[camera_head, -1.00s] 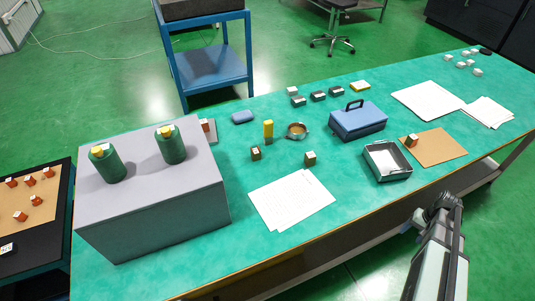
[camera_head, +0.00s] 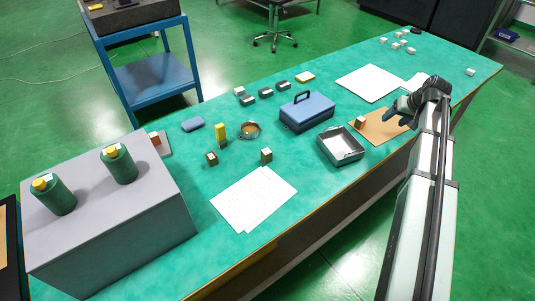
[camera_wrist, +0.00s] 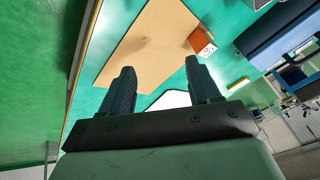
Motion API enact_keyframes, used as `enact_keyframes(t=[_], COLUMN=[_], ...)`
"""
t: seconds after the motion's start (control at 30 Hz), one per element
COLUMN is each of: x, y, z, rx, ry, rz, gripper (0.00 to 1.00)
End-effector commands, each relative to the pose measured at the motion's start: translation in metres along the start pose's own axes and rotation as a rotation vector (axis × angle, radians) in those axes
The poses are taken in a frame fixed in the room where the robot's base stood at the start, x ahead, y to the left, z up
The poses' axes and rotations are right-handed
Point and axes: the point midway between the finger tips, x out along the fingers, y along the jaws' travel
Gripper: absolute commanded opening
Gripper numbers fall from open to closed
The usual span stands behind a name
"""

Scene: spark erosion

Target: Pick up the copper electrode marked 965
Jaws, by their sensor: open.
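A small copper block with a white label (camera_head: 361,121) stands on the tan mat (camera_head: 381,132) at the right of the bench. It also shows in the wrist view (camera_wrist: 202,41), beyond my right-hand finger, at the mat's edge; its marking is too small to read. My gripper (camera_head: 394,116) is above the right part of the mat, to the right of the block and apart from it. In the wrist view my gripper (camera_wrist: 160,68) has its two fingers spread with nothing between them. Other small blocks (camera_head: 212,158) (camera_head: 266,155) stand farther left, markings unreadable.
A metal tray (camera_head: 341,146) and a blue toolbox (camera_head: 306,112) stand left of the mat. White paper sheets (camera_head: 371,83) lie behind it. A grey box (camera_head: 110,225) carries two green bottles at the left. Bare bench shows between the papers.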

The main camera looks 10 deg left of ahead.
Motion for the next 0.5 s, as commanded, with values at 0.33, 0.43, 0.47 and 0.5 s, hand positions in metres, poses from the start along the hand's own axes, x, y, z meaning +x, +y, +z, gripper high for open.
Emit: enact_keyframes(t=[0.33, 0.43, 0.47, 0.5], x=[0.028, 0.035, 0.036, 0.039], y=[-0.136, -0.177, -0.189, -0.206], z=[-0.003, 0.001, 0.003, 0.005], rx=[-0.442, -0.580, -0.622, -0.677], ry=[-0.113, -0.146, -0.156, -0.169], rz=[-0.040, -0.055, -0.059, -0.066], gripper=[0.62, 0.62, 0.62, 0.62])
